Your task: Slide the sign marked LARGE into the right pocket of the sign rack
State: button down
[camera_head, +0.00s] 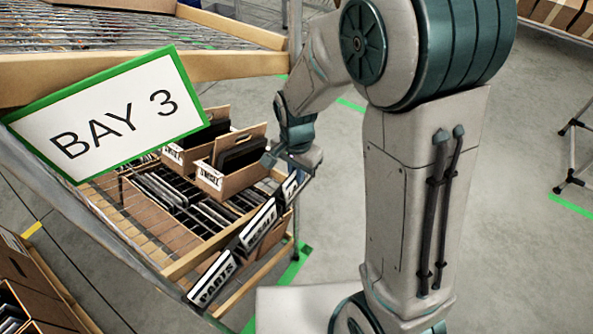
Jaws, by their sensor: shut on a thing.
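The sign (291,187), white with dark edging and only "LA" readable, hangs tilted at the far end of a row of signs on the shelf's front edge. My gripper (294,166) is right above it, shut on its upper part. The middle sign (258,226) seems to read SMALL, and the near sign (212,279) reads PARTS; both lean in the row. The rack's pockets are small and mostly hidden behind the signs. I cannot tell whether the held sign is inside the right pocket or just in front of it.
Cartons (232,165) with dark items stand tilted on the shelf behind the signs, beside a row of dark flat items (180,195). A green-framed BAY 3 board (112,115) hangs at the near left and covers part of the shelf. Open floor (330,215) lies right of the shelf.

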jog(key=c, duration=1.5)
grip_release()
jog(key=shift+o, duration=0.2)
notch_tip(320, 180, up, 14)
jog(key=p, duration=0.1)
jog(key=shift+p, duration=0.3)
jog(key=s+d+r+n+t+p, duration=0.2)
jog(key=s+d+r+n+p, duration=0.3)
jog(key=s+d, duration=0.7)
notch_tip(320, 180, up, 3)
jog(key=shift+f+n+t, duration=0.2)
jog(key=shift+n+t, duration=0.2)
jog(key=shift+n, duration=0.8)
